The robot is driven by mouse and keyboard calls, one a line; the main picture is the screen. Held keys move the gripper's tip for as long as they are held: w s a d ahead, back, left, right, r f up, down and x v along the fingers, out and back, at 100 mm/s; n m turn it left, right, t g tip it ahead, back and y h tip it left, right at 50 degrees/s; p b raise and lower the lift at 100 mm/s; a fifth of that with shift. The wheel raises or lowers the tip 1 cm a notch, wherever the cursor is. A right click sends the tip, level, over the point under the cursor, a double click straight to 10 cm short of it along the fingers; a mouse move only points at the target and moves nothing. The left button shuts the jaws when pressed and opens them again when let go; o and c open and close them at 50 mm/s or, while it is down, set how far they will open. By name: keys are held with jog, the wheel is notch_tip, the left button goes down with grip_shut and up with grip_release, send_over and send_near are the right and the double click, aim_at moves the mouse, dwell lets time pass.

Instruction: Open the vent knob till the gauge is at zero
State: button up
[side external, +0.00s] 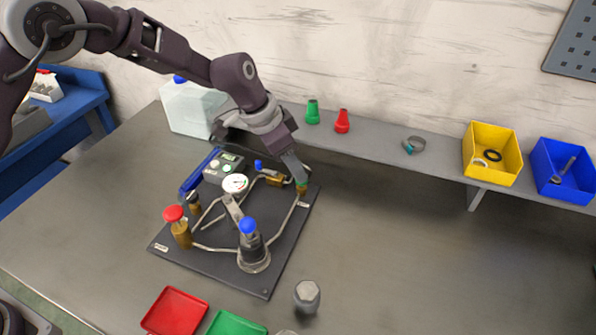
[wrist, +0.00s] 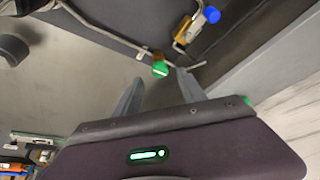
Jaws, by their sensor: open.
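A dark board (side external: 215,262) on the bench carries pipes, valves and a round white gauge (side external: 235,184); its needle is too small to read. A green knob (wrist: 160,69) sits on a pipe at the board's far right corner. Which knob is the vent knob, I cannot tell. My gripper (side external: 301,181) is at that corner, mostly covering the green knob in the side view. In the wrist view my gripper (wrist: 160,78) is open, the green knob showing between and just beyond its fingertips. I cannot tell whether they touch it.
The board also has a red knob (side external: 173,213), a large blue knob (side external: 247,226) and a small blue knob (wrist: 212,14). A shelf (side external: 380,142) runs close behind my gripper. The bench right of the board is mostly clear.

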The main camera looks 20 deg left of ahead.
jog(key=x, duration=0.3)
jog(key=shift+w+d+f, duration=0.1)
jog(key=shift+f, duration=0.2)
jog(key=shift+c, duration=0.2)
grip_shut()
